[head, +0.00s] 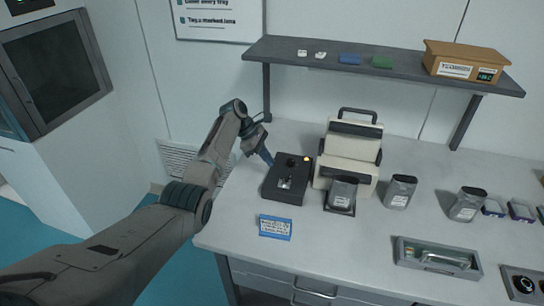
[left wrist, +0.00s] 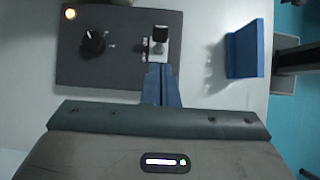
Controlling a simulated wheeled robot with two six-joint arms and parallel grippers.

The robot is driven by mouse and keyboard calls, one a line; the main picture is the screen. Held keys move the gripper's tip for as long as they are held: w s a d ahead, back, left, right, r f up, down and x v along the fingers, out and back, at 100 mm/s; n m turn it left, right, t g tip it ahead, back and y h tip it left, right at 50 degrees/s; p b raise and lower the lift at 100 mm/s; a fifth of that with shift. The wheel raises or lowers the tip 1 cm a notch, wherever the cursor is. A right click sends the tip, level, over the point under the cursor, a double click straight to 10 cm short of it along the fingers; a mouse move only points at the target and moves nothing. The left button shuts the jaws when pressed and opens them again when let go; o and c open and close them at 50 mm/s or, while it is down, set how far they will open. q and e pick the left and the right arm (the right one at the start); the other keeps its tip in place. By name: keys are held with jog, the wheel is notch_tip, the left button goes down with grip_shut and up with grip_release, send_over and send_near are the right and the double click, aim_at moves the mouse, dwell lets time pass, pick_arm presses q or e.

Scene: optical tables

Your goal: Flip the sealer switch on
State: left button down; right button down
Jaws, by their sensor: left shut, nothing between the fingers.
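The dark control box (head: 270,189) stands beside the cream sealer (head: 340,142) with its black handle. The switch (head: 286,183) sits on a silver plate on the box. In the left wrist view the switch (left wrist: 160,35) has a dark tip, and a black knob (left wrist: 93,41) is left of it. A small amber lamp (head: 306,159) glows at the box corner. My left gripper (head: 267,158) is shut and empty by the box's left edge. In the left wrist view its blue fingertips (left wrist: 160,68) are at the plate's lower edge; contact is unclear. My right gripper is not in view.
A blue-and-white sign (head: 275,227) stands in front of the box. Grey pouches (head: 400,191) stand to the right, and a metal tray (head: 437,258) lies at the front. A shelf (head: 400,70) overhangs the back of the table. Bare tabletop surrounds the sign.

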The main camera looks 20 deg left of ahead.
pick_arm(q)
notch_tip(320, 180, up, 9)
jog(key=a+b, duration=0.2)
jog(key=b, duration=0.1)
jog(key=shift+a+r, duration=0.2)
jog(key=shift+d, duration=0.1)
